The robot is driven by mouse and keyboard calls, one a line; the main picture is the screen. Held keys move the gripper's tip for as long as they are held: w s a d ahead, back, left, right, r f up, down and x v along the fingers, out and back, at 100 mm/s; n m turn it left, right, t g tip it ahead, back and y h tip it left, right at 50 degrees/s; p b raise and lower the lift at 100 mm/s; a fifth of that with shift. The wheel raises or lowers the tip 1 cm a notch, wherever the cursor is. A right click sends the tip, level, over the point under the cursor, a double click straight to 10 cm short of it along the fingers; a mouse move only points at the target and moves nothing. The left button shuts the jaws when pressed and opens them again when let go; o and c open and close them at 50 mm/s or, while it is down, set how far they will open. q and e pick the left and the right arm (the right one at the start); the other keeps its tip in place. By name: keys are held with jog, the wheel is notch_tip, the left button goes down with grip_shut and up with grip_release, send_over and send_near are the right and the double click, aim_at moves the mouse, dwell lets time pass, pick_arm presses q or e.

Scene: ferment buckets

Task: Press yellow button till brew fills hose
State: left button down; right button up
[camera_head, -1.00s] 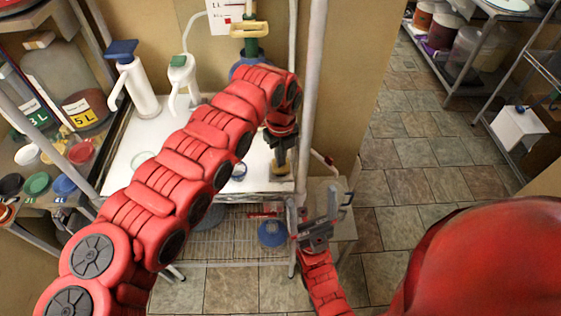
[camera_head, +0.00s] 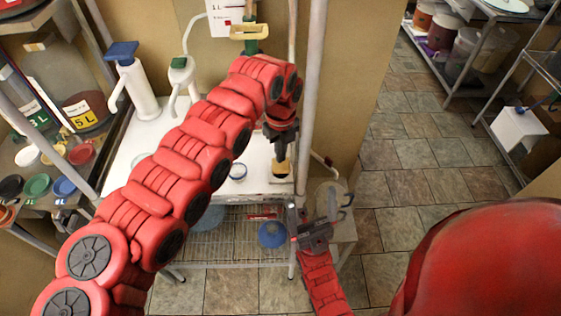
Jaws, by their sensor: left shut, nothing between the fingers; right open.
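My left arm reaches over the white worktop (camera_head: 140,135). My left gripper (camera_head: 281,165) points down at the worktop's right end and is shut with nothing held. A yellowish part on a dark round base shows at its tips; I cannot tell whether this is the yellow button or whether they touch. A thin hose (camera_head: 188,35) rises from the white dispenser with a green top (camera_head: 182,80) to a white panel (camera_head: 225,17). I cannot make out brew in it. A yellow piece with green parts (camera_head: 249,32) is at the wall. My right gripper (camera_head: 338,207) is open and empty, low beside the post.
A white pump bottle with a blue top (camera_head: 139,82) stands on the worktop's left. Bottles, cups and lids fill the left shelf (camera_head: 30,190). A pale post (camera_head: 312,80) stands right of my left gripper. The tiled floor (camera_head: 405,165) at right is clear.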

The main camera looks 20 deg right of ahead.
aim_at(281, 164)
pick_arm(q)
jog(key=shift+f, duration=0.15)
jog(key=shift+f+b, duration=0.95)
jog(key=shift+f, duration=0.45)
jog(key=shift+r+p, duration=0.3)
jog(key=shift+r, duration=1.25)
jog(key=shift+f, duration=0.2)
